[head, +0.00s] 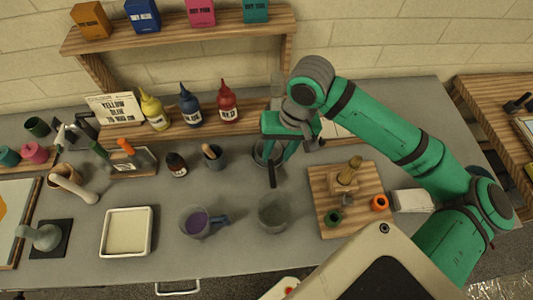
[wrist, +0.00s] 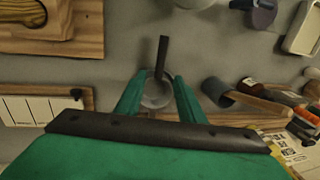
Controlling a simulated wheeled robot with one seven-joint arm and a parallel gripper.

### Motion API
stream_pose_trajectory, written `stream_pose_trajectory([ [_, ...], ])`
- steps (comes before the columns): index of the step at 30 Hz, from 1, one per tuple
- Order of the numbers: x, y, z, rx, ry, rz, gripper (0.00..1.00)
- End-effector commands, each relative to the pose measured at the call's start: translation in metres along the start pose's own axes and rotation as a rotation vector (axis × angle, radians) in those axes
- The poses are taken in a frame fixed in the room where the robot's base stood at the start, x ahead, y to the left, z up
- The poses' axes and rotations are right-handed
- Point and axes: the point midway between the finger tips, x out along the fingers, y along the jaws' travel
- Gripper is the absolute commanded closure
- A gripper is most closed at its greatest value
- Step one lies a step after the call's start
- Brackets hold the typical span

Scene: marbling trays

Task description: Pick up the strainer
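The strainer shows in the wrist view as a round grey bowl (wrist: 157,94) with a straight dark handle (wrist: 162,58) pointing away from my gripper. In the head view its dark handle (head: 272,176) points toward the front of the table, and the bowl (head: 262,153) is partly hidden by my gripper. My gripper (wrist: 155,80) has its two green fingers apart, one on each side of the bowl. In the head view my gripper (head: 277,158) is pointed down over the strainer. I see no clear contact between the fingers and the strainer.
A mortar-like dark cup with a wooden stick (head: 212,155) stands just left of the strainer. A clear cup (head: 273,213) and a jug of purple liquid (head: 204,222) stand in front. A wooden board (head: 325,205) lies to the right. A bottle shelf (head: 185,132) runs behind.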

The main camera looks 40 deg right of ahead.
Motion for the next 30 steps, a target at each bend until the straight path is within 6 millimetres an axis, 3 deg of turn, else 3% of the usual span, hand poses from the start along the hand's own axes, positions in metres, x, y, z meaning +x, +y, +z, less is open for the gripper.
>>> stream_pose_trajectory([
  [8, 0.021, -0.001, 0.0, -0.002, -0.002, -0.001, 0.65],
  [18, 0.063, -0.004, -0.004, -0.004, -0.002, -0.001, 0.65],
  [27, 0.068, -0.003, -0.004, -0.004, -0.001, 0.0, 0.65],
  [30, 0.067, -0.003, -0.004, -0.004, -0.001, 0.0, 0.86],
])
